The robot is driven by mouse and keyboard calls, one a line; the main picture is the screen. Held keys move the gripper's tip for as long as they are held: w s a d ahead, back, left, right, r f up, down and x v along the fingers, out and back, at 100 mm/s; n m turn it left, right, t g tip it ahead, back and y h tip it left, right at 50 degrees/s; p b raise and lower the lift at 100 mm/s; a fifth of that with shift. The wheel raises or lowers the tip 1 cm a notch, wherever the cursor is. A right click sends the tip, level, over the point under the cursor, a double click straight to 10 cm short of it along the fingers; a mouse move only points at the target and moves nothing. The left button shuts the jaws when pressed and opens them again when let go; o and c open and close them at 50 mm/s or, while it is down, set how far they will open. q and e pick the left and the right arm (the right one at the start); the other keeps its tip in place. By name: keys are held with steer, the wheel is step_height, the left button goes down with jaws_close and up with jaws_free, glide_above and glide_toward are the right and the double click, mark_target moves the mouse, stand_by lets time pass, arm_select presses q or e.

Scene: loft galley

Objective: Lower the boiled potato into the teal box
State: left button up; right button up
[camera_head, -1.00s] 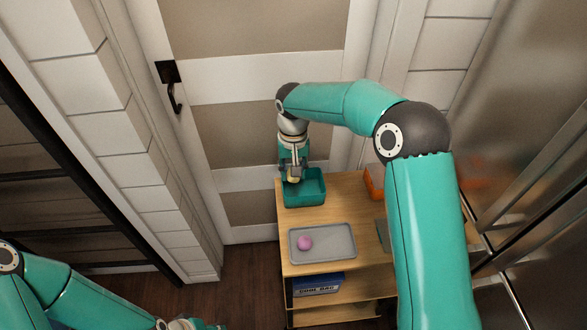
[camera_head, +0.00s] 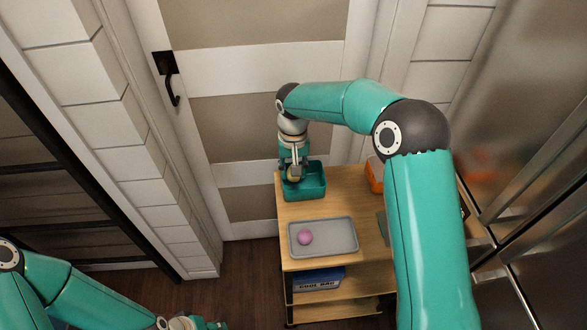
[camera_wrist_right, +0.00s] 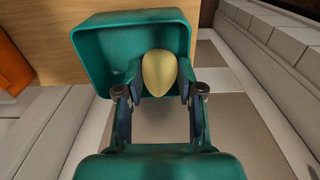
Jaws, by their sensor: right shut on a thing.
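The teal box (camera_head: 314,191) stands on the wooden cart's far left corner; it also shows in the right wrist view (camera_wrist_right: 87,50). My right gripper (camera_head: 292,176) is shut on the pale yellow boiled potato (camera_wrist_right: 165,73). Its fingers (camera_wrist_right: 161,84) press the potato from both sides. The potato is over the near part of the box opening in the wrist view; how deep it sits is unclear. My left gripper (camera_head: 192,324) is cut off at the bottom edge in the head view, away from the cart, and its jaws cannot be made out.
A grey tray (camera_head: 335,240) with a pink ball-like item (camera_head: 305,237) lies on the wooden cart (camera_head: 345,208) in front of the box. An orange container (camera_head: 374,175) is at the right, partly behind my right arm. A door (camera_head: 245,120) stands behind the cart.

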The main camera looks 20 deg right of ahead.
steer(key=shift+f, duration=0.1)
steer(key=o, duration=1.1)
